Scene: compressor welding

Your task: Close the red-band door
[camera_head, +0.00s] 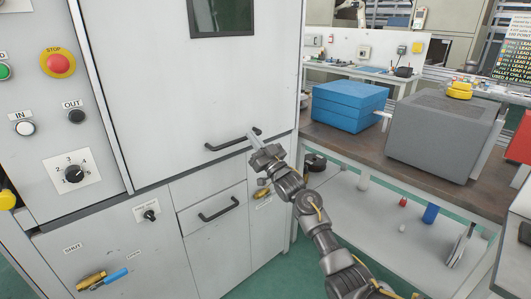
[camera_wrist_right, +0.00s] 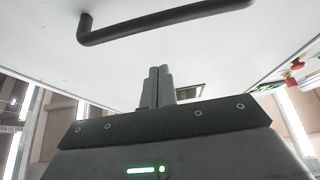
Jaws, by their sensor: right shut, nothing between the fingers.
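A large pale door (camera_head: 160,90) with a dark window (camera_head: 221,16) fills the upper left of the head view. I see no red band on its visible part. It looks flush with the cabinet or nearly so; I cannot tell if it is fully shut. A black bar handle (camera_head: 226,144) is near its lower edge. My right gripper (camera_head: 257,136) is shut and empty, its tips beside the handle's right end. In the right wrist view, the shut fingers (camera_wrist_right: 158,87) point at the pale panel, with a black handle (camera_wrist_right: 165,22) ahead, apart from them. My left gripper is not in view.
A control panel with a red stop button (camera_head: 58,63) and a knob (camera_head: 74,174) is at left. A drawer handle (camera_head: 218,209) is below the door. At right, a bench (camera_head: 345,146) carries a blue case (camera_head: 349,104) and a grey box (camera_head: 441,139).

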